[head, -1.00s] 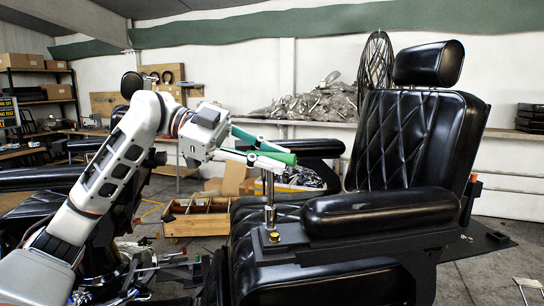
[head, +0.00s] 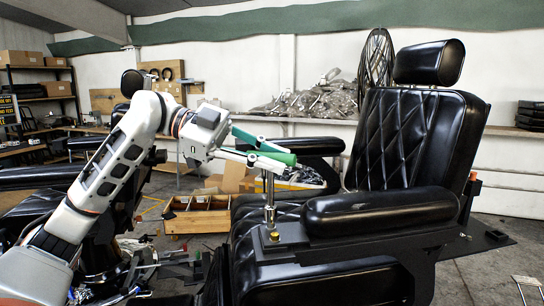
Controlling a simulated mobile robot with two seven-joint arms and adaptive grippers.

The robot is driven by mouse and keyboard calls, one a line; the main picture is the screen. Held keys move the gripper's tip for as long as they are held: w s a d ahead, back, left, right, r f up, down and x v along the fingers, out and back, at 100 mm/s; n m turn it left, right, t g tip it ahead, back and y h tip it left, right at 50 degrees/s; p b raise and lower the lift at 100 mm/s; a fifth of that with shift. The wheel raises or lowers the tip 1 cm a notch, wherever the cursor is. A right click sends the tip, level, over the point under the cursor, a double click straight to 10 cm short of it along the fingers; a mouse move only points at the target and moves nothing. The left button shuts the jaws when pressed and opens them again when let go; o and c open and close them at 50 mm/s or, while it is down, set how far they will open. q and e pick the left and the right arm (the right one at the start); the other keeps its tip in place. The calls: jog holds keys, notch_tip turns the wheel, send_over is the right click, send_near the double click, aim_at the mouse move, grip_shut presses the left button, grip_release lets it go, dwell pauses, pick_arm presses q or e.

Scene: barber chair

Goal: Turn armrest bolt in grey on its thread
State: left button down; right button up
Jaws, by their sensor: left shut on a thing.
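The grey armrest bolt (head: 270,208) stands upright at the front end of the right-hand armrest (head: 382,208), a slim shaft with a thicker lower part. A small brass-coloured piece (head: 274,237) shows at its foot on the black bracket. My left gripper (head: 276,159), with white and green fingers, comes in from the left and is shut at the top of the upright shaft. The fingers hide the top of the shaft. How deep the thread sits cannot be told. My right gripper is not in view.
The black barber chair (head: 410,140) fills the right side. Its far armrest (head: 300,146) lies behind my gripper. A wooden box with compartments (head: 196,216) stands on the floor behind. Another black chair is partly hidden by my left arm.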

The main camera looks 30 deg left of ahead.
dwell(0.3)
pick_arm(q)
jog(key=shift+f+b, duration=0.45)
jog(key=shift+f, duration=0.3)
dwell(0.5)
jog(key=shift+f+n+t+y+b, duration=0.15)
jog(key=shift+n+t+y+b, duration=0.25)
jog(key=shift+n+t+b, duration=0.15)
jog(key=shift+n+t+y, duration=0.3)
jog(key=shift+n+t, duration=0.25)
jog(key=shift+n+t+y, duration=0.3)
jog(key=shift+n+t, duration=0.1)
jog(key=shift+r+n+t+y, duration=0.2)
jog(key=shift+n+t+y, duration=0.4)
jog(key=shift+n, duration=0.1)
jog(key=shift+w, duration=0.1)
